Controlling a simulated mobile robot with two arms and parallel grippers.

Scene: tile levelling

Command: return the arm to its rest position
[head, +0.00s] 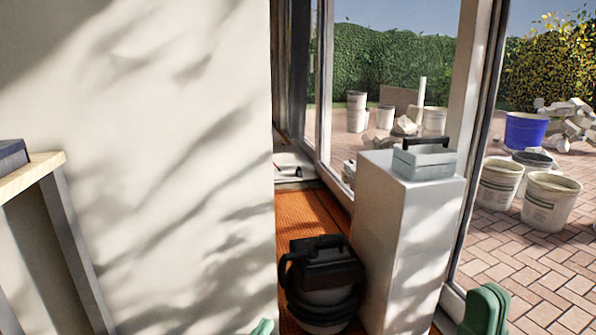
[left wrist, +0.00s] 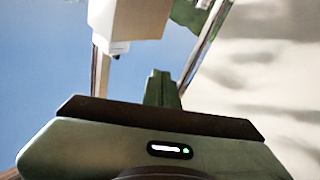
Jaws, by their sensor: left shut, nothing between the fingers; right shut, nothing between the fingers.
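My left gripper (head: 262,327) shows only as a small green tip at the bottom edge of the head view. In the left wrist view its green fingers (left wrist: 161,88) stand together, shut, with nothing between them. My right gripper (head: 485,310) shows as a green, rounded shape at the lower right of the head view, in front of the window frame. It is shut and holds nothing. The rest of both arms is out of the head view.
A plain wall (head: 150,150) fills the left. A wooden-topped table (head: 32,176) stands at the left edge. A white pedestal (head: 400,240) bears a grey toolbox (head: 424,162). A black vacuum cleaner (head: 322,272) stands beside it. Buckets (head: 550,202) stand on the paving outside.

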